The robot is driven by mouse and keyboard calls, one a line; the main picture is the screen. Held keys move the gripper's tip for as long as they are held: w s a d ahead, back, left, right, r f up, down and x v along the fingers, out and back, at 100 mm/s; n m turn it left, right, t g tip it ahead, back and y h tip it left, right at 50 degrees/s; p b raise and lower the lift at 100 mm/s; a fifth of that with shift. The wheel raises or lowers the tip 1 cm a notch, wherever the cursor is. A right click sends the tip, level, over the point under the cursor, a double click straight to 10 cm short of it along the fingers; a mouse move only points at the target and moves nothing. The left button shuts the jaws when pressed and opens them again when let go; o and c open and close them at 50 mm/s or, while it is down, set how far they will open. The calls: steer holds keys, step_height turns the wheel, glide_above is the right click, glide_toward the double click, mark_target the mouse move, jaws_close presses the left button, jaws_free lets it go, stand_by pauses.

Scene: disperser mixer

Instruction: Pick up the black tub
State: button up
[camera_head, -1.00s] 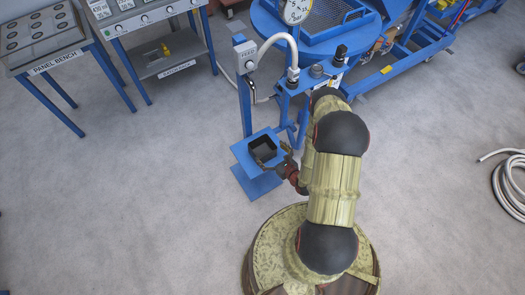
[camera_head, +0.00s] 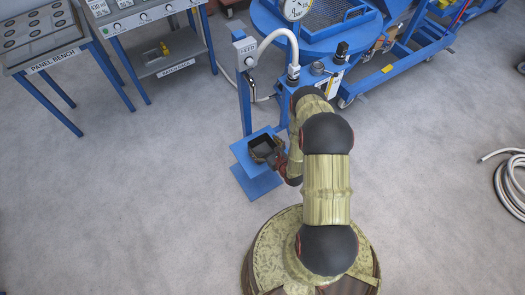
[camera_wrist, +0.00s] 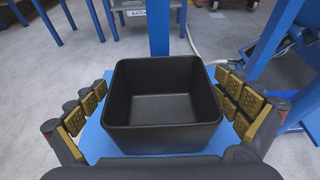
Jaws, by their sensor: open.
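The black tub (camera_wrist: 162,138) is square, open-topped and looks empty inside. It stands upright on a small blue platform (camera_head: 243,148) beside a blue post. In the head view the tub (camera_head: 264,147) is small and partly covered by my gripper. In the wrist view my gripper (camera_wrist: 162,112) is open, with one padded finger on each side of the tub. A gap shows between the tub wall and the pads on both sides. My gripper also shows in the head view (camera_head: 268,154) at the tub, where its fingers are hard to make out.
A blue post (camera_head: 244,95) with a control box and hose rises just behind the platform. A round blue machine table (camera_head: 318,25) stands behind it. A panel bench (camera_head: 40,48) is at the upper left. The floor to the left and front is clear.

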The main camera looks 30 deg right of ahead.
steer(key=shift+c, duration=1.1)
steer(key=c, duration=1.3)
